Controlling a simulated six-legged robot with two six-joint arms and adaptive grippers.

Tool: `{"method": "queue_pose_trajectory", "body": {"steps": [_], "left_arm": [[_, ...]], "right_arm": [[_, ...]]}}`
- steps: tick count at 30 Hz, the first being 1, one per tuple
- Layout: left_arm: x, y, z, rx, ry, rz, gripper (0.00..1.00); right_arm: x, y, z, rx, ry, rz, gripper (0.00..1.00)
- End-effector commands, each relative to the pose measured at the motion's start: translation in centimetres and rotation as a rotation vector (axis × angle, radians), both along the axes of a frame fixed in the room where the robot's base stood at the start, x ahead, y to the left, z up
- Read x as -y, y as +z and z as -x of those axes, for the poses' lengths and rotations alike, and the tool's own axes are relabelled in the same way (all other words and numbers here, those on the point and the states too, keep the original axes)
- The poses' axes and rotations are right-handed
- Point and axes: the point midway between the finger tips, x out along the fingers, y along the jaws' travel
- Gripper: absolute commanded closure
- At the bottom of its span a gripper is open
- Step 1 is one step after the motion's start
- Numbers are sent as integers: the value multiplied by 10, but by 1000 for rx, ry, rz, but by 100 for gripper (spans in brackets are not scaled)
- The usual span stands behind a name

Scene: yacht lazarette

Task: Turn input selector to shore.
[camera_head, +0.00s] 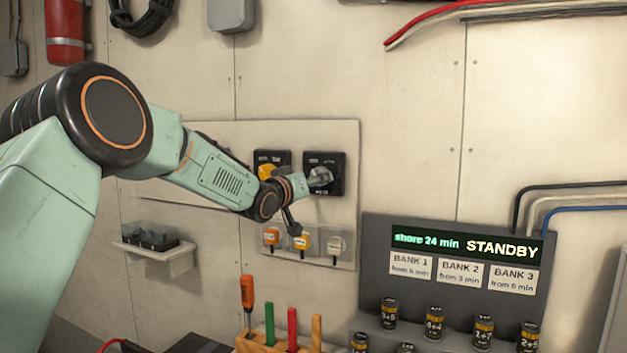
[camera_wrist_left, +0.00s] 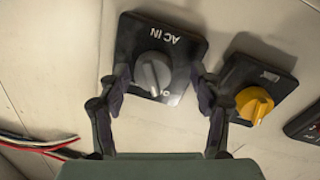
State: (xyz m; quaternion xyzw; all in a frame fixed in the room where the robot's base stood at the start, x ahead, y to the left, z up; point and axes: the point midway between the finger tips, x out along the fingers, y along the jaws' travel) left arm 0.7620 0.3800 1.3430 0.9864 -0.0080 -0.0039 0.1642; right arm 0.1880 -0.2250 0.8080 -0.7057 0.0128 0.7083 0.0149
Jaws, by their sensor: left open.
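The input selector is a black square switch plate (camera_wrist_left: 187,45) lettered "AC IN", with a grey knob (camera_wrist_left: 153,72). In the head view this plate (camera_head: 337,162) is on the wall panel, its grey knob (camera_head: 319,177) partly covered by my gripper. My left gripper (camera_head: 308,184) is open and close to the knob. In the left wrist view its two fingers (camera_wrist_left: 160,78) stand on either side of the knob; I cannot tell whether they touch it. The knob's position marks are not readable. My right gripper is not in view.
A second switch with a yellow knob (camera_wrist_left: 254,103) sits close beside the selector. Small orange and white switches (camera_head: 303,243) are below. A display unit (camera_head: 455,224) reads "shore 24 min STANDBY". Several cans and a holder of coloured-handled tools (camera_head: 270,340) stand in front.

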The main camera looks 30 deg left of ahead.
Motion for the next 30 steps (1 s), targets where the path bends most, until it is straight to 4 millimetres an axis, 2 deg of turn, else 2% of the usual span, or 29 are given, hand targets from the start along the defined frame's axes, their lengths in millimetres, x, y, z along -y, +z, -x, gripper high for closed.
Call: {"method": "queue_pose_trajectory", "body": {"steps": [6, 13, 30], "left_arm": [[3, 0, -8, 1, -2, -1, 35], [2, 0, -8, 0, -1, 0, 36], [2, 1, -8, 3, -1, -1, 85]], "right_arm": [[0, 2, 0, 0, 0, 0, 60], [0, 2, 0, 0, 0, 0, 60], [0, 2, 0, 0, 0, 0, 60]]}}
